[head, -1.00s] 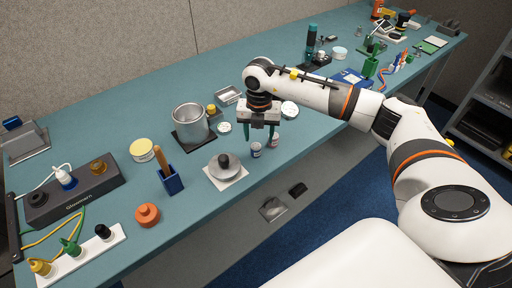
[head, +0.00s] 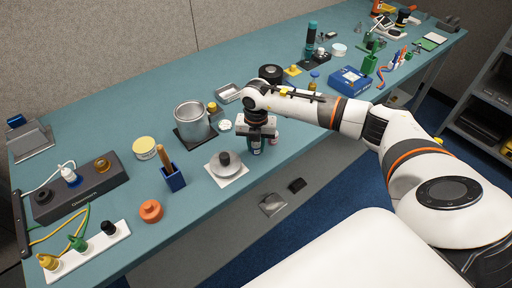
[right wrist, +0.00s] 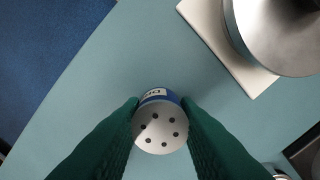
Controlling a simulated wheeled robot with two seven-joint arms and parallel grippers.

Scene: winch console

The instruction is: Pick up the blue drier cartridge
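The blue drier cartridge (right wrist: 161,97), a small canister with a pale, holed end cap, stands between the dark green fingers of my right gripper (right wrist: 160,105). In the right wrist view the fingers touch both its sides, so the gripper looks shut on it. In the head view my right gripper (head: 263,138) is low over the table's front part, and the fingers partly hide the cartridge. I cannot see that the cartridge is lifted. My left gripper is not in view.
A steel disc with a black knob (head: 225,160) on a white plate is close to the left of the gripper. The table's front edge is near.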

